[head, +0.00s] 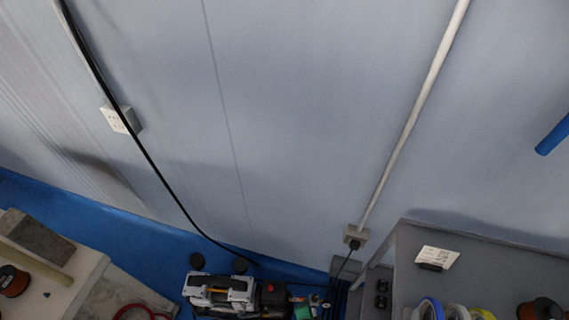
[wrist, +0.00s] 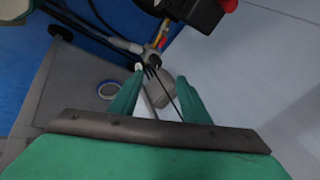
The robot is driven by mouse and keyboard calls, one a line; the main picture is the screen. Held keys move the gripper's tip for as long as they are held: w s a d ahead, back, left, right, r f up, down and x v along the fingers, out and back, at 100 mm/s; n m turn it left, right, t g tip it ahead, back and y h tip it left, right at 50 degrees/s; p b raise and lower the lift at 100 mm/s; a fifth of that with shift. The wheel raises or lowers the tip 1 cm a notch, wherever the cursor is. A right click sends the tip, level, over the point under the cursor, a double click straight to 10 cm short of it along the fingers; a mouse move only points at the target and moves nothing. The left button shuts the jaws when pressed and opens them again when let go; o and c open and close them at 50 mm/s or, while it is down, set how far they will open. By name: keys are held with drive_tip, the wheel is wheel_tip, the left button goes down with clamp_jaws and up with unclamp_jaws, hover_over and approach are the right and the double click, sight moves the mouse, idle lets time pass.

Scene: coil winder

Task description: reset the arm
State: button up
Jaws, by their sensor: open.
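My gripper (wrist: 155,88) shows in the wrist view as two green fingers standing apart, in front of a dark bar and a green body. Nothing is held between the fingers. Behind them, a pale rounded object (wrist: 160,92) and thin black cables show in the gap; I cannot tell how far away they are. No part of the gripper shows in the head view.
In the head view, a grey cabinet (head: 490,262) with tape rolls (head: 430,308) stands at lower right. A silver-black machine (head: 222,290) sits at bottom centre on the blue floor (head: 110,232). A pale bench (head: 75,290) is at lower left. A white pipe (head: 420,100) runs down the wall.

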drive_tip(key=s+a+r+n+t, duration=0.3)
drive_tip(key=s+r+n, duration=0.1)
drive_tip(key=r, duration=0.7)
drive_tip(key=s+a+r+n+t+y, duration=0.1)
drive_tip(key=s+a+r+n+t, duration=0.2)
drive_tip(key=r, duration=0.9)
drive_tip(key=s+a+r+n+t, duration=0.2)
drive_tip(key=r+n, duration=0.5)
drive_tip(key=r, duration=0.4)
drive_tip(key=s+t, duration=0.1)
drive_tip(key=s, duration=0.1)
drive_tip(key=shift+s+a+r+n+t+y, duration=0.25)
drive_tip(key=shift+s+a+n+t+y, duration=0.05)
drive_tip(key=shift+s+a+n+t, duration=0.1)
drive_tip(key=c, duration=0.3)
drive_tip(key=shift+w, duration=0.1)
